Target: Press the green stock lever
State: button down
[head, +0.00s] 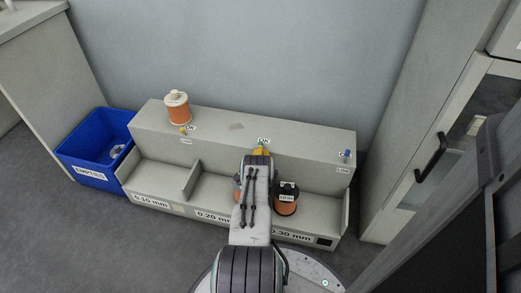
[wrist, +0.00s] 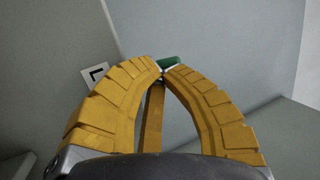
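The green stock lever (wrist: 170,62) shows in the wrist view just beyond my fingertips. Part of it is hidden by them, and I cannot tell whether they touch it. In the head view the lever is hidden behind my gripper (head: 260,151), which is at the middle of the grey rack's (head: 220,130) upper front face, below an OK label (head: 264,141). My gripper's yellow fingers (wrist: 163,72) come together at their tips, with nothing visible held between them.
A yellow lever (head: 183,131) is on the rack's left and a blue lever (head: 347,153) on its right. An orange spool (head: 177,108) stands on top at the left. A dark-topped spool (head: 286,203) sits in the right bay. A blue EMPTIES bin (head: 89,174) stands left.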

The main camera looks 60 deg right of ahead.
jog(key=shift+r, duration=0.1)
jog(key=shift+d+r+g+y+p, duration=0.15)
jog(key=shift+g+y+p, duration=0.25)
jog(key=shift+y+p, duration=0.6)
jog(key=shift+w+d+r+m+g+y+p, duration=0.1)
jog(key=shift+d+r+m+g+y+p, duration=0.2)
jog(key=shift+y+p, duration=0.55)
jog(key=shift+d+r+m+g+y+p, duration=0.25)
jog(key=shift+g+y+p, duration=0.2)
jog(key=shift+p, duration=0.75)
jog(key=shift+w+d+r+g+y, duration=0.1)
jog(key=shift+d+r+g+y, duration=0.15)
jog(key=shift+y, duration=0.45)
jog(key=shift+f, duration=0.2)
